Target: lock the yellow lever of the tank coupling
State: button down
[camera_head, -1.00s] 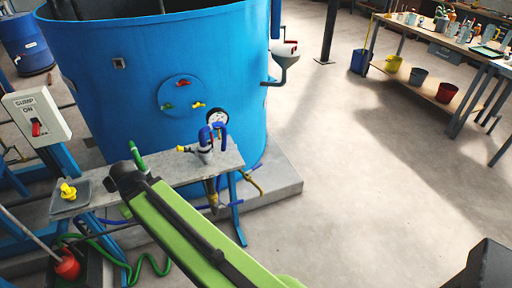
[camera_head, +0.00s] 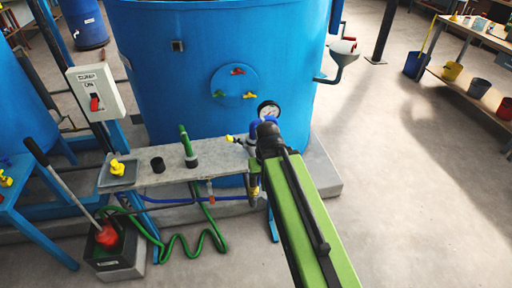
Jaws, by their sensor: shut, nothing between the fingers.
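Several yellow parts show, and I cannot tell which is the coupling's lever. A small yellow handle (camera_head: 233,139) sticks out left of the blue fitting (camera_head: 256,126) under a round pressure gauge (camera_head: 268,110). A yellow piece (camera_head: 249,96) sits low on the right of the round plate (camera_head: 234,86) on the blue tank (camera_head: 160,50), with a red and a green one. Another yellow handle (camera_head: 117,167) is at the bench's left end. My green arm reaches up from the bottom right; its black end covers part of the fitting. My gripper cannot be made out beyond it.
The narrow grey bench (camera_head: 210,160) carries a green upright handle (camera_head: 186,142) and a black cap (camera_head: 158,164). A switch box (camera_head: 95,92) stands left of the tank. A green hose (camera_head: 205,240) lies on the floor.

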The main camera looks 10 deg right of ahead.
aim_at(228, 139)
jog(key=u, duration=2.35)
jog(key=k, duration=0.55)
jog(key=u, duration=0.5)
